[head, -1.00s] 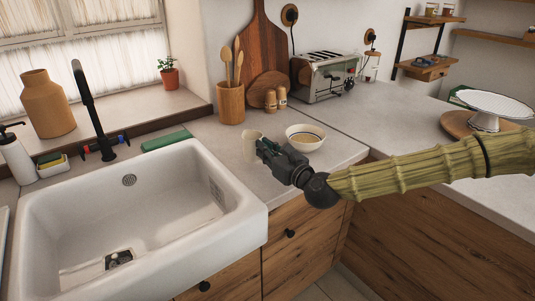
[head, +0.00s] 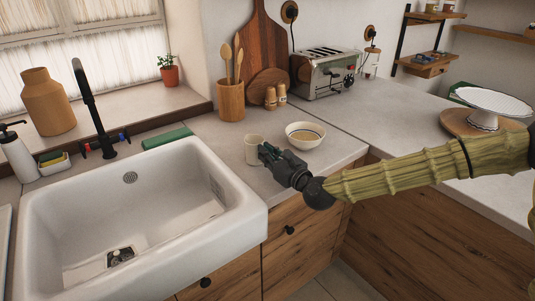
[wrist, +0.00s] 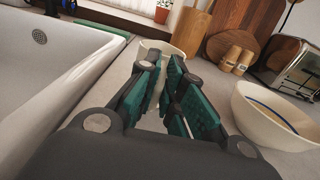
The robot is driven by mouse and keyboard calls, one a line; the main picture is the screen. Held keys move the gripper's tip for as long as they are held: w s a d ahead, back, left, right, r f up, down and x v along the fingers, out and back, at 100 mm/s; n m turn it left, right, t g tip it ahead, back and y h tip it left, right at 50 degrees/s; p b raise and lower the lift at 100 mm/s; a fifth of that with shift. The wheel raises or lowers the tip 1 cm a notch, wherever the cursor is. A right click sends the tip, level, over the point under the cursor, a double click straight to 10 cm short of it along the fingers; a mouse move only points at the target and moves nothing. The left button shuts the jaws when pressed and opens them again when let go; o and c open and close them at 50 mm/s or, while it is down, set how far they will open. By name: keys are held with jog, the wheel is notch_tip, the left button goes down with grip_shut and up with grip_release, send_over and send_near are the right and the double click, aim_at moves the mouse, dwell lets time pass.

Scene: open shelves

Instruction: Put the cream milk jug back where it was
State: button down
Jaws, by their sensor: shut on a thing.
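The cream milk jug (head: 253,150) is upright at the counter, between the sink and the bowl. I cannot tell whether its base touches the counter. My gripper (head: 265,152) is at the jug's right side and shut on it, and its dark fingers cover part of that side. In the wrist view the jug's rim (wrist: 165,46) shows just beyond the green finger pads of my gripper (wrist: 162,66). The grasped part of the jug is hidden between the fingers.
A cream bowl (head: 305,135) stands close on the right of my gripper. The white sink (head: 228,205) is on the left. A wooden utensil pot (head: 230,101), two shakers (head: 275,97) and a toaster (head: 325,73) stand behind. Bare counter lies between the jug and the utensil pot.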

jog(key=c, duration=1.5)
grip_release()
jog(key=shift+c, duration=0.2)
jog(key=shift+r, duration=0.15)
jog(key=shift+s+d+f, duration=0.2)
jog(key=shift+d, duration=0.05)
jog(key=b+v, duration=0.1)
jog(key=v, duration=1)
jog(key=shift+s+b, duration=0.2)
jog(key=shift+b, duration=0.15)
jog(key=shift+r, duration=0.1)
